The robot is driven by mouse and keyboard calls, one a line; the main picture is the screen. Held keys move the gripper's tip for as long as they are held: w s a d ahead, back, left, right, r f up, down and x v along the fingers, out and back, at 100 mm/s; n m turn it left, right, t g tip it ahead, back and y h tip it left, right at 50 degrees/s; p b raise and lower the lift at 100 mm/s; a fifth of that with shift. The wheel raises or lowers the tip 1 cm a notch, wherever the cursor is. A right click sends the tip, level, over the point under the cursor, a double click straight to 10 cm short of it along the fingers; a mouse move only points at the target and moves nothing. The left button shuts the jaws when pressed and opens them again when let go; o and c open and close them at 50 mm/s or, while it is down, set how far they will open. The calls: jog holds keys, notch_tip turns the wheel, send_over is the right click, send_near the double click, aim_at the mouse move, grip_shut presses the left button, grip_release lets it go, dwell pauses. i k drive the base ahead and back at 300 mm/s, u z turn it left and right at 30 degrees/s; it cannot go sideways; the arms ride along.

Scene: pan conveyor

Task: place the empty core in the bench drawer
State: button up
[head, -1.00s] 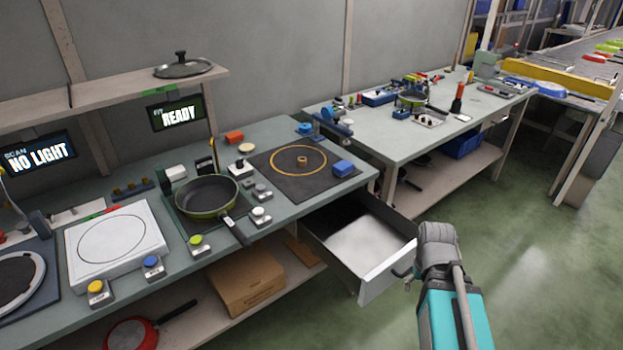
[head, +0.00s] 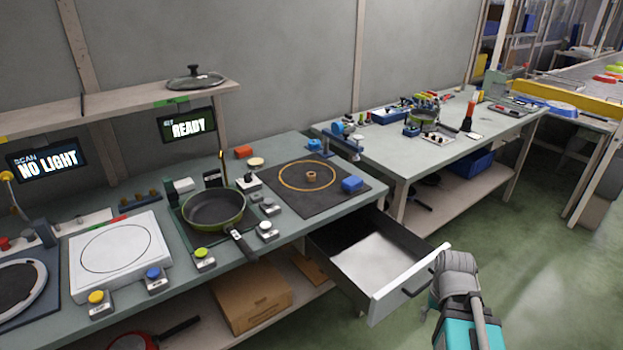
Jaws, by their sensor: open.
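The empty core (head: 311,177) looks like a small brown ring. It stands on the dark mat (head: 345,195) inside an orange circle, on the near bench. The bench drawer (head: 380,298) is pulled out below the bench's right end. Its pale floor shows bare, and its dark handle is on the front face. My gripper (head: 441,264) is at the right, close to the drawer front and handle. It is open with nothing seen in it. My own wrist hides most of its fingers, so I cannot tell whether it touches the drawer.
A cardboard box (head: 250,290) sits on the lower shelf. Green floor is free at the right.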

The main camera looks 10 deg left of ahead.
aim_at(361, 253)
jog(key=z, duration=0.8)
jog(key=i, duration=0.35)
jog(key=u, duration=0.75)
